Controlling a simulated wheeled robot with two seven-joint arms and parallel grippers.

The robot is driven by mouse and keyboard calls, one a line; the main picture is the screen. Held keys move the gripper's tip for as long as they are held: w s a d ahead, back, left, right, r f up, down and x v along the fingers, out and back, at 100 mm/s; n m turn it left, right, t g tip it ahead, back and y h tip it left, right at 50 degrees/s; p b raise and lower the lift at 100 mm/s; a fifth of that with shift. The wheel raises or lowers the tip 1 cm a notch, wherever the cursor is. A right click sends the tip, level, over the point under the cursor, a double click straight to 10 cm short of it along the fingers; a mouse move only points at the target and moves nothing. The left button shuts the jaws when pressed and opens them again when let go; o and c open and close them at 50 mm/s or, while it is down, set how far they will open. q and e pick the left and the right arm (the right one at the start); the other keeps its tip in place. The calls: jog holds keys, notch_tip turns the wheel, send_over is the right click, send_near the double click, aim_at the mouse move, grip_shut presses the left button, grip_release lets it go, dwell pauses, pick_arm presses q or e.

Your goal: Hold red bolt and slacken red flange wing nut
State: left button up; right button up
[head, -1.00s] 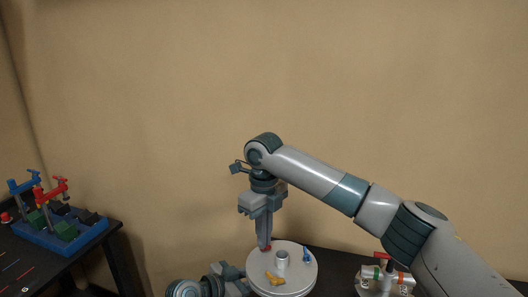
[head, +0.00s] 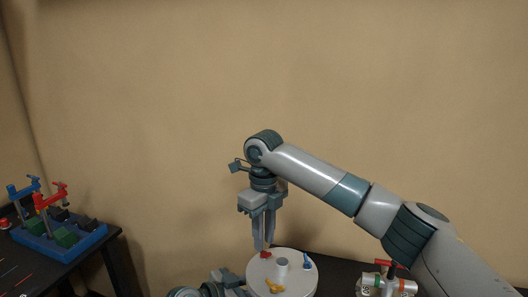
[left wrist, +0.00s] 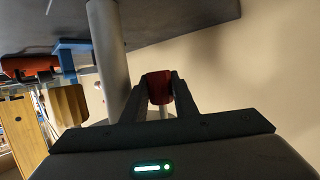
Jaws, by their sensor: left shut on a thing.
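The red flange wing nut (head: 265,254) sits on top of the round pale disc (head: 310,275), near its back left edge. My right gripper (head: 264,247) points straight down just above the wing nut, with its two fingers a little apart and nothing seen between them. The red bolt (left wrist: 160,88) shows under the disc in the left wrist view. My left gripper (left wrist: 160,98) is shut on it, one finger on each side. In the head view, my left gripper (head: 232,279) is low beside the disc, and the disc hides its fingertips.
The disc also carries a grey post (head: 282,264), a blue wing nut (head: 307,262) and a yellow wing nut (head: 276,287). A grey column (left wrist: 112,65) stands beside my left fingers. A red-handled valve fixture (head: 385,280) is at right; a blue tray (head: 65,240) is at far left.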

jog(key=shift+r, duration=1.15)
jog(key=m, duration=0.4)
jog(key=shift+m, duration=0.6)
jog(key=m, duration=0.4)
jog(key=shift+m, duration=0.6)
